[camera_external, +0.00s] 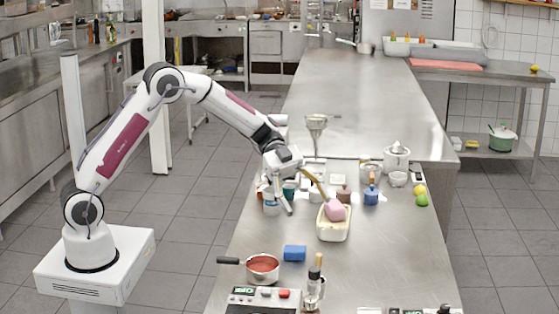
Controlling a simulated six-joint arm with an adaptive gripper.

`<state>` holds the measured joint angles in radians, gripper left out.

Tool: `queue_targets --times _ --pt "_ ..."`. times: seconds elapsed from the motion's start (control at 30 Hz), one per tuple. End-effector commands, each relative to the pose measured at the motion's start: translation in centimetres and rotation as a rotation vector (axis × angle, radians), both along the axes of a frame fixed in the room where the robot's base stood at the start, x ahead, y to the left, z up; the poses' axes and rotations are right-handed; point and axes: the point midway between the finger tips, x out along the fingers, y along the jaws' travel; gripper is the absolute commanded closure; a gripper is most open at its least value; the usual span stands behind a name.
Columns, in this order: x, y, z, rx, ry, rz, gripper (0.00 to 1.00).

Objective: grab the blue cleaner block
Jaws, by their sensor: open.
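The blue cleaner block (295,253) lies flat on the steel table, near the front middle, just right of and behind a red-filled pot. My gripper (287,208) hangs above the table farther back, among small jars and left of a cream tub. It is open, apart from the block, and nothing shows between its fingers. The block is in full view.
The pot (262,268) with red contents has its handle pointing left. A cream tub (333,231) holds a pink lump and a wooden-handled tool. A bottle-like grinder (314,285) and a scale-like device (259,299) stand in front. Bare table lies right of the block.

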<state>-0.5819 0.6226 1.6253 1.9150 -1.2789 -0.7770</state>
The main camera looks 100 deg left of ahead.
Motion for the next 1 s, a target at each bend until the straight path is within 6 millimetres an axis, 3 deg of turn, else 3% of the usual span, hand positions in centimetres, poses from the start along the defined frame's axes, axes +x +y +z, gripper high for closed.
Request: queue_targets --times 0.1,0.3,0.77,1.0 --pt "-1.8 0.5 -2.2 -0.036 0.068 -0.066 0.32" --pt "-3.8 0.8 -3.8 -0.069 0.132 -0.13 0.32" --pt "-4.1 0.8 -4.1 -0.073 0.14 -0.139 0.32" --pt "-4.1 0.8 -6.0 -0.074 0.141 -0.138 0.32"
